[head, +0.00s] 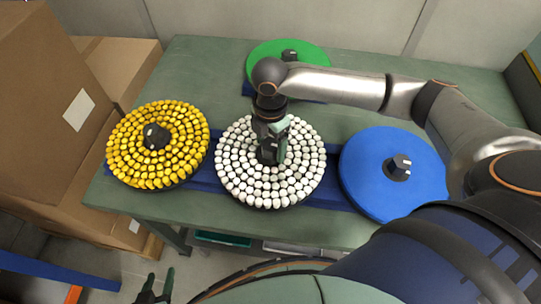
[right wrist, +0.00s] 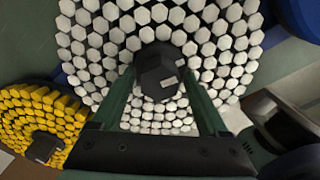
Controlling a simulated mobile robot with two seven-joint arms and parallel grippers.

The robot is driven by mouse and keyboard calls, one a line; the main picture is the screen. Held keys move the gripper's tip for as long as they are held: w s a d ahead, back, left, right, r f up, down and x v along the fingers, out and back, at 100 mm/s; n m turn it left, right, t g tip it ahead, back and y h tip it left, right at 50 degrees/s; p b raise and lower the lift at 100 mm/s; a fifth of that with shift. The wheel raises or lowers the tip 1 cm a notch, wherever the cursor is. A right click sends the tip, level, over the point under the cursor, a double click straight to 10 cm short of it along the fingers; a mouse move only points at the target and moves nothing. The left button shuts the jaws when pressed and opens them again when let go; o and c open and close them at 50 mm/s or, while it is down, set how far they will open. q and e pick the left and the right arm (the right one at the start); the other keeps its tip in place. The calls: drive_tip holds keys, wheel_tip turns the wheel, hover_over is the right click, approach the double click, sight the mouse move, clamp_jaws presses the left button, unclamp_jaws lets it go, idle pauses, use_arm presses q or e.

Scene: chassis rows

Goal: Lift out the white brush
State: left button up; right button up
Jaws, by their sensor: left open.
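The white brush (head: 233,172) is a round disc of white bristles with a dark hub in its middle. It lies in the centre of the green table, and its bristles fill much of the right wrist view (right wrist: 215,45). My right gripper (head: 270,152) points down over its middle. In the right wrist view its two fingers (right wrist: 158,80) stand against either side of the dark hub (right wrist: 158,68). The brush appears level; any gap beneath it is hidden. My left gripper (head: 158,284) is open and empty, low at the bottom edge, away from the table.
A yellow brush (head: 120,155) lies left of the white one, also in the right wrist view (right wrist: 65,120). A blue disc (head: 375,190) lies to the right and a green disc (head: 265,58) behind. Brown boxes (head: 40,90) stand left of the table (head: 205,62).

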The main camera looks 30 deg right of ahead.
clamp_jaws()
idle(0.4)
drive_tip(key=shift+w+r, duration=0.1)
drive_tip(key=shift+r, duration=0.05)
idle(0.4)
